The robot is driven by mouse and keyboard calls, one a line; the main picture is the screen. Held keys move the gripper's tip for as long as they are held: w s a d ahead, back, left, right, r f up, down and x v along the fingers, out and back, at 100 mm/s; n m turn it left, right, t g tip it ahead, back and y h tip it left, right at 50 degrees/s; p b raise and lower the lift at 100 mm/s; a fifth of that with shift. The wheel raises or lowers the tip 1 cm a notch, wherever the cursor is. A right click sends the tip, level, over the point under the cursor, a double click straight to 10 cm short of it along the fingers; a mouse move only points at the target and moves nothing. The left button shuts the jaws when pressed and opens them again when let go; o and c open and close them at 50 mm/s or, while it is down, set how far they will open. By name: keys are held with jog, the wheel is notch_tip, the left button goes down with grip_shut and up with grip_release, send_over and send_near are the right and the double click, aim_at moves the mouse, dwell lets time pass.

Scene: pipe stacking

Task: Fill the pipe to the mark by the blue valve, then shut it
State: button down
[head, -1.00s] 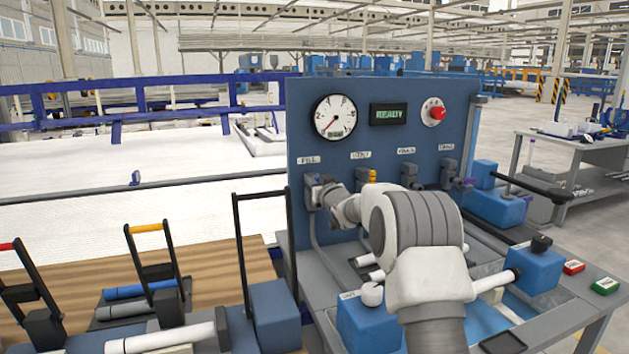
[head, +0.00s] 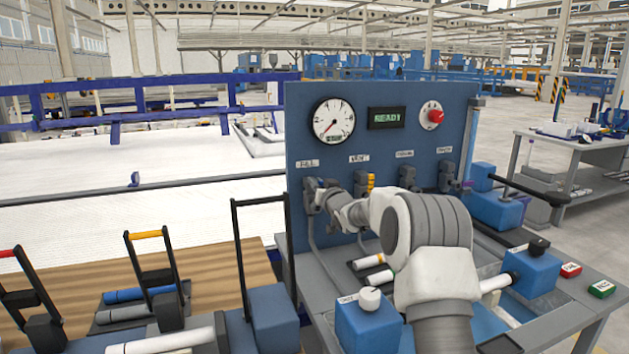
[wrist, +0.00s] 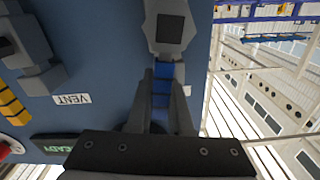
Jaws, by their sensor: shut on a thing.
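The blue valve (wrist: 160,82) is on the panel under the FILL label, at the panel's left side. Its blue handle shows between my fingers in the wrist view. My gripper (wrist: 162,92) is shut on this handle. In the head view my gripper (head: 326,200) is at the FILL valve body (head: 311,197), and the handle is hidden there. A white pipe (head: 496,284) shows beside the right blue block on the bench; my arm hides much of that area. I cannot make out a fill mark or water level. The display (head: 387,117) reads READY.
The panel (head: 372,85) carries a dial gauge (head: 333,119), needle low, and a red knob (head: 436,115). The VENT valve (head: 362,187) with a yellow handle is close right of my gripper. Black-framed racks (head: 155,270) stand left. Red and green buttons (head: 601,288) are front right.

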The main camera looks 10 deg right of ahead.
jog(key=w+d+f+m+b, duration=0.1)
jog(key=d+f+m, duration=0.4)
jog(key=m, duration=1.1)
jog(key=shift+f, duration=0.6)
jog(key=c, duration=0.8)
grip_release()
jog(key=shift+s, duration=0.15)
jog(key=s+d, duration=0.1)
jog(key=s, duration=0.4)
jog(key=s+d+p, duration=0.1)
jog(key=s, duration=0.5)
jog(key=s+d, duration=0.1)
jog(key=s, duration=0.5)
jog(key=shift+d, duration=0.2)
jog(key=shift+w, duration=0.1)
